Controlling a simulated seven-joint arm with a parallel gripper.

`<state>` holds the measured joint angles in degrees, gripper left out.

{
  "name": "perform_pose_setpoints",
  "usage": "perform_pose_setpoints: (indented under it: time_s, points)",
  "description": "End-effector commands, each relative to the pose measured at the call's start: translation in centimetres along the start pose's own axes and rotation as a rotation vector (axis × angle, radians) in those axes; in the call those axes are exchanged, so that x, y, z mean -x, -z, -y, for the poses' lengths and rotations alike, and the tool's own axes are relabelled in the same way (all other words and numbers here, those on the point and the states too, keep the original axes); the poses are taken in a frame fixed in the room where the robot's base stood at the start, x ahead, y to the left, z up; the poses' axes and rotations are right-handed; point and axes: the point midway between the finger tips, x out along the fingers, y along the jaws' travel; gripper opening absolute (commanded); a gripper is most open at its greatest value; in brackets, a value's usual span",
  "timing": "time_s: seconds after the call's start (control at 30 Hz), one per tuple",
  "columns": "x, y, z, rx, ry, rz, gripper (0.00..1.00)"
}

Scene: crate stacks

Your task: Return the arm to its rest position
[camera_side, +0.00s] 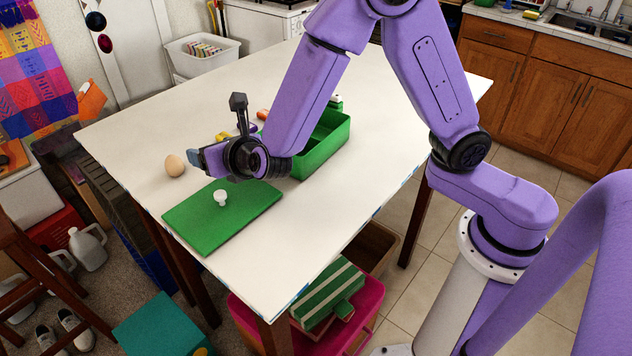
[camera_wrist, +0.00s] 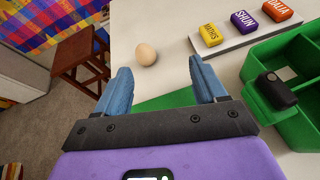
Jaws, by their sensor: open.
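My gripper (camera_side: 197,160) hangs above the white table near the far edge of a green lid (camera_side: 200,228) with a white knob (camera_side: 221,198). In the wrist view my gripper (camera_wrist: 163,86) has its two blue fingers wide apart with nothing between them. My arm reaches over the table from the right, bent at the elbow, and partly hides the open green box (camera_side: 323,150).
An egg (camera_side: 175,165) stands on the table close to my gripper, left of it. Yellow, purple and orange labelled blocks (camera_wrist: 243,21) sit in a row on a strip beside the divided green box (camera_wrist: 301,133). The table's front end is clear.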

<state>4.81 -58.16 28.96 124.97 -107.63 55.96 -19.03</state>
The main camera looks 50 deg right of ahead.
Motion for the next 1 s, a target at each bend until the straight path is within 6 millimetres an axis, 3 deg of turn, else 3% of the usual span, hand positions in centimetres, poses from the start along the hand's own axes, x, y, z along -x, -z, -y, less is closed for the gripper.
perform_pose_setpoints:
  time_s: [0.03,0.13,0.37,0.5,0.7,1.0]
  points:
    - [1.1,-1.3,1.4,-0.084,0.034,-0.002,0.70]
    - [3.4,-2.7,4.2,-0.250,0.110,-0.023,0.70]
    - [8.6,-2.9,10.5,-0.612,0.292,-0.121,0.70]
    - [12.1,-1.2,14.2,-0.829,0.429,-0.216,0.70]
    - [17.6,2.2,18.1,-1.122,0.651,-0.372,0.70]
    - [26.4,6.7,20.7,-1.479,0.986,-0.604,0.70]
